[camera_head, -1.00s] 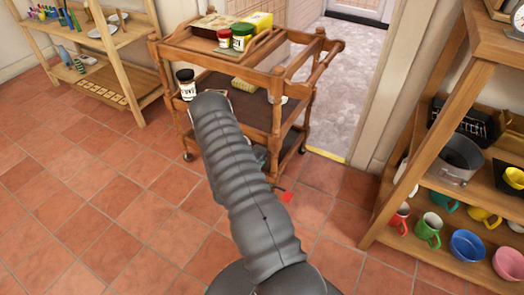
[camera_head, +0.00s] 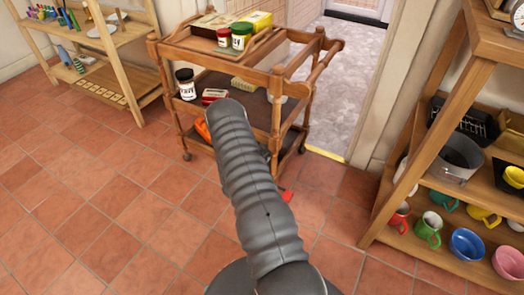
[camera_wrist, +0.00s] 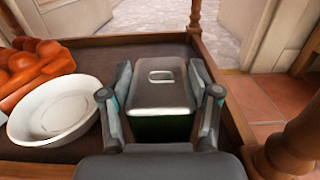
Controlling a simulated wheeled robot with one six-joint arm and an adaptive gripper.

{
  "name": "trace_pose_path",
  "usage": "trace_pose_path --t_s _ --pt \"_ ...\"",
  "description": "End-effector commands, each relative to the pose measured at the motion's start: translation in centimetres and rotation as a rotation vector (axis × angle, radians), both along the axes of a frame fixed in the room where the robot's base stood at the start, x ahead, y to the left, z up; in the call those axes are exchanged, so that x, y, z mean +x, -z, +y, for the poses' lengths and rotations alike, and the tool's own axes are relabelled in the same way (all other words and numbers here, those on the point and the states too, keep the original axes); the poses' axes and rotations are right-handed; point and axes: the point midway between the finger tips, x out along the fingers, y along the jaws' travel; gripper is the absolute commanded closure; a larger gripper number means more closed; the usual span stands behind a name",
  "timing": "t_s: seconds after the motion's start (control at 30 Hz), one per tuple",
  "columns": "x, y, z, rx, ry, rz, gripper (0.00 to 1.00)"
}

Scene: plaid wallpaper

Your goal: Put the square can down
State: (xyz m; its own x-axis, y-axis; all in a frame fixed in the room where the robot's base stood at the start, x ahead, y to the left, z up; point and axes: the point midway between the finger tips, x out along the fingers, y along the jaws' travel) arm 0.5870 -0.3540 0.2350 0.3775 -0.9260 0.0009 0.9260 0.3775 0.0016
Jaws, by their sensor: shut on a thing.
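The square can (camera_wrist: 160,95), dark green with a grey lid and a raised lid handle, is in the wrist view between the two fingers of my gripper (camera_wrist: 161,105). The gripper is shut on its sides, and the can looks upright. It is over the dark shelf of a wooden trolley (camera_wrist: 93,43), near the shelf's right edge. The can's base is hidden, so I cannot tell whether it touches the shelf. In the head view my arm hides both gripper and can.
A white dish (camera_wrist: 55,108) and orange objects (camera_wrist: 35,68) lie left of the can. A trolley post (camera_wrist: 290,140) stands close at the right. In the head view, a dark-lidded jar (camera_head: 186,85) and a red item (camera_head: 213,96) sit on the trolley's middle shelf.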

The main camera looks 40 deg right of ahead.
Motion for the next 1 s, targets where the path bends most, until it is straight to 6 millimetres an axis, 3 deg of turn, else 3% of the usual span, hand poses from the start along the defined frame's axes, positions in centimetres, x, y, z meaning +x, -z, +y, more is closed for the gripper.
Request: trace_pose_path --t_s 0.1,0.13,0.23,0.67,1.0 --pt "0.0 0.3 0.0 -0.001 0.0 0.0 0.89" --pt "0.0 0.4 0.0 0.0 0.0 0.0 0.36" --pt "0.0 0.3 0.0 0.0 0.0 0.0 0.13" --pt "0.0 -0.1 0.2 0.001 -0.001 0.001 0.13" --pt "-2.3 0.0 5.9 0.001 -0.004 0.004 0.13"
